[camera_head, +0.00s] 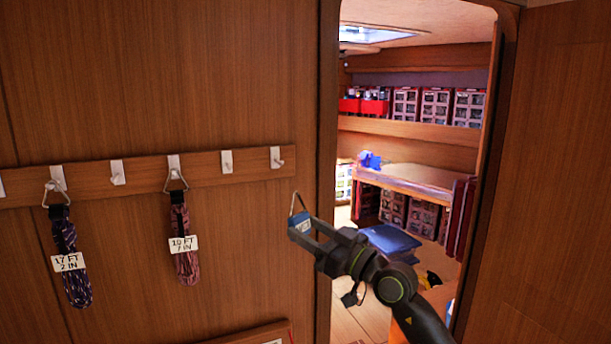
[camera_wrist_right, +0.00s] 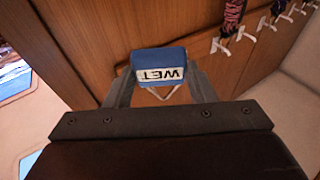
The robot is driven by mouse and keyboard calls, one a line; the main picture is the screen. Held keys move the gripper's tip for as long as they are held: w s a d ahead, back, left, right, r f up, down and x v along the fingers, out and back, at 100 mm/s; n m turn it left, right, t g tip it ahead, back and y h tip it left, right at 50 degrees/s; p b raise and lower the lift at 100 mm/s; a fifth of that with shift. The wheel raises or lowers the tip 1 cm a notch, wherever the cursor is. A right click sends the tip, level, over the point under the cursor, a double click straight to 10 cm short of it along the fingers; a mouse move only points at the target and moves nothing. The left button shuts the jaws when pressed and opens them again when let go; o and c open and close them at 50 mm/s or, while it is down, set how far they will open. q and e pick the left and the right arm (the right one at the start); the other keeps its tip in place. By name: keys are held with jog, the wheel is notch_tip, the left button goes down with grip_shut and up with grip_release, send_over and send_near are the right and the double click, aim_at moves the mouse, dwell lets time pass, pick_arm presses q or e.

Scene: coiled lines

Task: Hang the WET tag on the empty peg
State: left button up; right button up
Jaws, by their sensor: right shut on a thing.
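My right gripper (camera_head: 302,229) is shut on the blue WET tag (camera_head: 299,222), in front of the wall near the doorway. A thin triangular hanger (camera_head: 297,202) stands up from the tag. In the right wrist view the tag (camera_wrist_right: 160,58) sits between the fingers, its white WET label upside down. The wooden peg rail (camera_head: 205,171) is up and left of the tag, apart from it. The rightmost peg (camera_head: 277,157) is bare, as are the peg beside it (camera_head: 227,161) and one further left (camera_head: 117,172). My left gripper is out of view.
A coiled line labelled 17 FT (camera_head: 69,255) and a pink one labelled 10 FT (camera_head: 184,245) hang from the rail by triangular hangers. The door frame (camera_head: 327,120) is just right of the rail's end. Wall below the right pegs is clear.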

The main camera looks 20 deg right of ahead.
aim_at(301, 200)
notch_tip(301, 200, up, 7)
jog(key=s+a+t+y+p, duration=0.1)
jog(key=s+a+t+p, duration=0.1)
jog(key=w+b, duration=0.2)
jog(key=b, duration=0.1)
jog(key=w+b, duration=0.2)
jog(key=b, duration=0.2)
jog(key=w+b, duration=0.2)
jog(key=b, duration=0.1)
jog(key=shift+w+d+f+b, duration=0.15)
jog(key=shift+w+f+b, duration=0.2)
pick_arm(q)
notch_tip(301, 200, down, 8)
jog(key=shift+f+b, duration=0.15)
jog(key=shift+b, duration=0.2)
pick_arm(e)
jog(key=w, duration=0.1)
jog(key=w+f, duration=0.1)
jog(key=w, duration=0.1)
jog(key=shift+w, duration=0.2)
dwell(0.5)
dwell(0.4)
jog(key=o, duration=1)
